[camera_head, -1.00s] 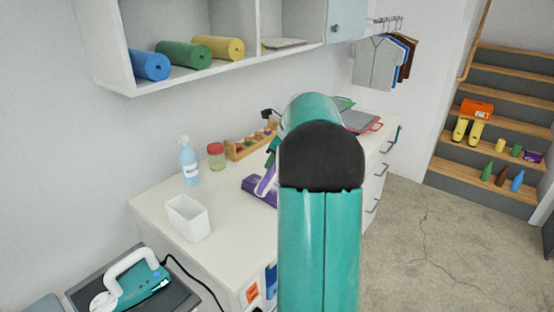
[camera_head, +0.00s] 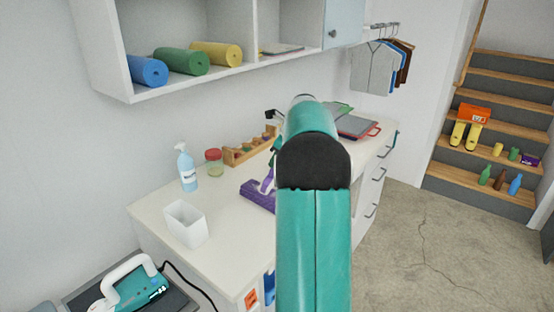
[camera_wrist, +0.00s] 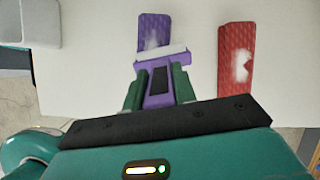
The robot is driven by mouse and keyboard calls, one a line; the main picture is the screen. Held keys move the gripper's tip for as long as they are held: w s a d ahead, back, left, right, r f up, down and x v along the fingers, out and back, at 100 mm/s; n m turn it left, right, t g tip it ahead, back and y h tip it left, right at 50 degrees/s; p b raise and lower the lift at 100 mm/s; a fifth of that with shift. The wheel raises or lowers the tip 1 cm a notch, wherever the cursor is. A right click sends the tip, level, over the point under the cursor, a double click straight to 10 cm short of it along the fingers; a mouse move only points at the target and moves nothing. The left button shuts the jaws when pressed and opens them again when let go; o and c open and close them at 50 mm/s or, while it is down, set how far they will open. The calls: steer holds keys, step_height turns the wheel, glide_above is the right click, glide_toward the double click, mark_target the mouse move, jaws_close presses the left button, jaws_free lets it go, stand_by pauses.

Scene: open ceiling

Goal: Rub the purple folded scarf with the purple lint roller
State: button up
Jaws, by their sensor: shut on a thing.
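The purple folded scarf (camera_wrist: 154,29) lies on the white counter, with a pale lint patch on it. It also shows in the head view (camera_head: 256,197), left of my arm. My gripper (camera_wrist: 158,88) is shut on the purple lint roller (camera_wrist: 158,100), with a dark green finger on each side of its handle. The roller's white cylinder (camera_wrist: 160,58) lies across the near end of the scarf in the wrist view. I cannot tell whether they touch. In the head view the roller's handle (camera_head: 268,179) stands tilted over the scarf, and my arm hides most of the gripper.
A red folded scarf (camera_wrist: 236,58) with a lint patch lies to the right. A white bin (camera_head: 186,224), spray bottle (camera_head: 188,170), jar (camera_head: 214,164) and wooden rack (camera_head: 250,150) stand on the counter. A shelf (camera_head: 190,85) hangs above. The counter between bin and scarf is clear.

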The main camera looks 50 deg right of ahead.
steer(key=shift+w+a, duration=0.2)
steer(key=shift+w, duration=0.3)
steer(key=shift+s+a+r, duration=0.1)
steer(key=shift+a, duration=0.9)
steer(key=shift+s+a+r, duration=0.1)
steer(key=shift+a, duration=0.85)
steer(key=shift+w+f, duration=0.15)
steer(key=shift+w, duration=0.8)
steer(key=shift+w+d, duration=0.1)
steer(key=shift+d, duration=1.85)
steer(key=shift+r, duration=3)
